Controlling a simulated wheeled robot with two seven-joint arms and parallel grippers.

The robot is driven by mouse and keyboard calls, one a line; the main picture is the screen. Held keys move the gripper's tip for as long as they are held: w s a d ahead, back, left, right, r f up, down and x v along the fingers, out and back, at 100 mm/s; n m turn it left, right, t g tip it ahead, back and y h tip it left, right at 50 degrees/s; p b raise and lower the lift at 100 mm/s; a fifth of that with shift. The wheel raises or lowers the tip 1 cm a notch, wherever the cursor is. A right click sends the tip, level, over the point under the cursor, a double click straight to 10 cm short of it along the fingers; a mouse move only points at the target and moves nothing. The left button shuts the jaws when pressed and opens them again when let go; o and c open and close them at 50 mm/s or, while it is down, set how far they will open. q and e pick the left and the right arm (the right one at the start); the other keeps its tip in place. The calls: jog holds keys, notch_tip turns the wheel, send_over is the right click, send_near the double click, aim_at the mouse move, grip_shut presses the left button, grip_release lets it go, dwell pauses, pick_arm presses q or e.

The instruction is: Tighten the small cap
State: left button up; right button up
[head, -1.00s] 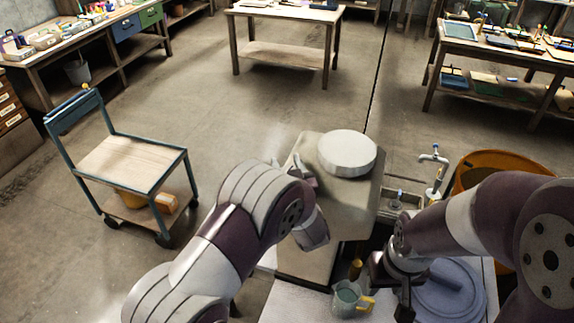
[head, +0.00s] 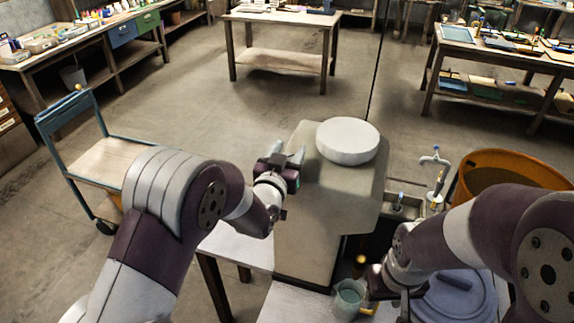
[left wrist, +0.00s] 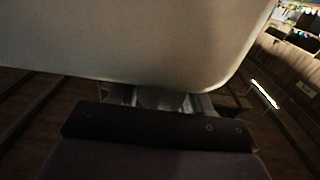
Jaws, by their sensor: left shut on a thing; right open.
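The beige block-shaped mould (head: 325,210) stands in the middle of the head view, with a large round white lid (head: 348,141) on top.
A blue-grey round lid (head: 455,295) lies at the lower right, and an orange tub (head: 505,170) stands behind it. A small sink with a tap (head: 436,162) is right of the mould. A trolley (head: 98,160) stands left. Open floor lies behind.

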pick_arm(q)
jog(key=m+h, duration=0.1)
jog(key=g+h+b, duration=0.1)
jog(key=shift+f+m+h, duration=0.3)
jog(key=shift+m, duration=0.1)
jog(key=shift+d+r+m+g+h+b, duration=0.15)
jog(key=shift+m+g+h+b, duration=0.45)
jog(key=shift+m+g+h, duration=0.45)
jog(key=shift+s+d+r+m+g+h, duration=0.1)
jog(key=shift+m+g+h, duration=0.3)
jog(key=shift+h, duration=0.25)
jog(key=shift+s+r+m+g+h, duration=0.1)
jog(key=shift+m+g+h, duration=0.2)
jog(key=shift+h, duration=0.3)
jog(key=shift+s+d+m+g+h+p, duration=0.15)
jog(key=shift+m+g+h+p, duration=0.2)
jog(key=shift+m+g+h, duration=0.65)
jog(key=shift+s+d+m+g+h+p, duration=0.1)
jog(key=shift+m+g+h+p, duration=0.2)
jog(key=shift+m+g+h, duration=0.6)
pick_arm(e)
jog(key=shift+f, duration=0.95)
pick_arm(q)
jog(key=shift+g, duration=0.55)
jog(key=o, duration=1)
jog(key=shift+d, duration=0.1)
jog(key=shift+c, duration=0.2)
jog(key=shift+f, duration=0.1)
